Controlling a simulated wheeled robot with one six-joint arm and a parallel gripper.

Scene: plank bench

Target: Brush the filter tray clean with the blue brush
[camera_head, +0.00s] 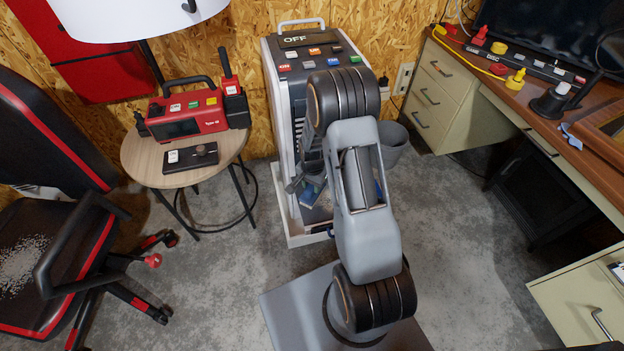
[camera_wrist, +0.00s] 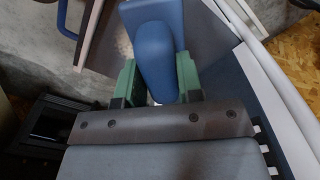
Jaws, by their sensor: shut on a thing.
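The blue brush (camera_wrist: 155,55) is between the green fingers of my gripper (camera_wrist: 157,82) in the wrist view. The gripper is shut on its rounded blue handle. The brush's bristles are not visible. A flat grey-brown surface with a pale rim (camera_wrist: 262,75) lies beyond the brush; it looks like the filter tray, but I cannot tell for sure. In the head view a pale-rimmed tray (camera_head: 304,240) shows at the foot of the tall machine. My arm hides much of it and most of the gripper. I cannot tell whether the brush touches the tray.
The tall grey machine (camera_head: 283,80) with coloured buttons stands against the wooden wall. A round table (camera_head: 135,160) with a red device (camera_head: 190,118) is left of it, beyond a black chair (camera_head: 90,215). A grey bin (camera_head: 393,140) and desk (camera_head: 540,110) stand right. Open floor lies between.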

